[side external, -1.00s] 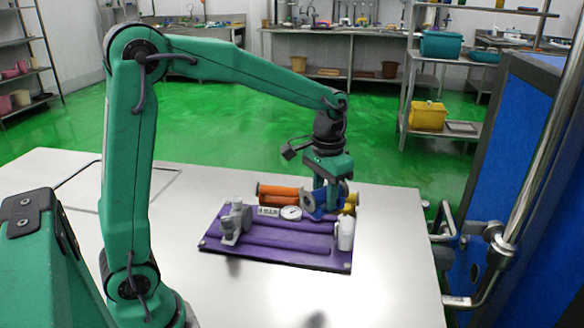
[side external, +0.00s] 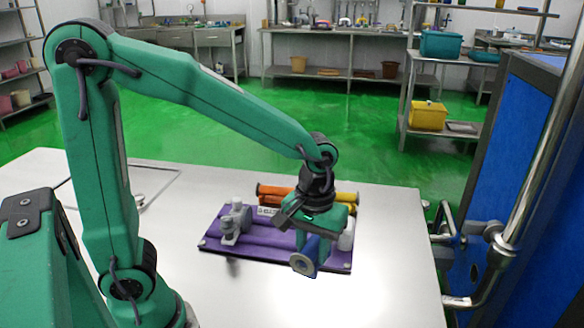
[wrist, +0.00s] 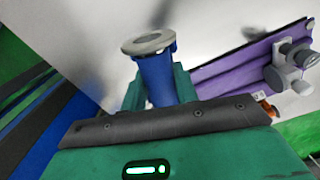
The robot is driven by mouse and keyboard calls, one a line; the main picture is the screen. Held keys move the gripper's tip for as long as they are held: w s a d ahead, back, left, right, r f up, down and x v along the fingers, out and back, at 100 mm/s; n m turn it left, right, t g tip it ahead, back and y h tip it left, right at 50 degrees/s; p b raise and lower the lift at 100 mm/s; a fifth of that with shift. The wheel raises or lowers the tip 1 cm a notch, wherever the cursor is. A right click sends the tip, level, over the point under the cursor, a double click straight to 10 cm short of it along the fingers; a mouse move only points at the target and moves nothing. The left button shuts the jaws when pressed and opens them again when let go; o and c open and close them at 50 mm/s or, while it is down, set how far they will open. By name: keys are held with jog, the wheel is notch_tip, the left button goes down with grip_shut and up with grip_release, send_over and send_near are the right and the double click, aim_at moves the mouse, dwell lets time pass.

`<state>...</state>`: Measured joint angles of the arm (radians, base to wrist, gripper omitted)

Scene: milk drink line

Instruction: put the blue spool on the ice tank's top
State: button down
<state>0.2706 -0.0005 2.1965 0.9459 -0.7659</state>
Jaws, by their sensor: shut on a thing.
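My gripper (side external: 312,240) is shut on the blue spool (side external: 306,258) and holds it in front of the purple board's near edge. The spool's grey flange faces the near side, with the body tilted. In the wrist view, the spool (wrist: 158,78) stands between the green fingers (wrist: 160,88), its grey ring end outward. I cannot tell which thing is the ice tank; no label for it is readable.
The purple board (side external: 215,245) carries a grey fitting (side external: 235,222) and a white piece (side external: 347,236). An orange spool (side external: 280,193) and a yellow one (side external: 346,198) lie behind. The steel table (side external: 400,290) is bare at right. A tall blue cabinet (side external: 530,150) stands beyond.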

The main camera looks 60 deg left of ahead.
jog(key=s+d+f+n, duration=0.2)
jog(key=s+n, duration=0.1)
jog(key=s, duration=0.3)
jog(key=shift+s+d+f, duration=0.2)
jog(key=shift+d+f, duration=0.1)
send_over(293, 287)
notch_tip(293, 287, down, 7)
jog(key=shift+a, duration=0.15)
jog(key=shift+f, duration=2)
jog(key=shift+f, duration=0.15)
jog(key=c, duration=1.1)
grip_release()
jog(key=shift+o, duration=0.2)
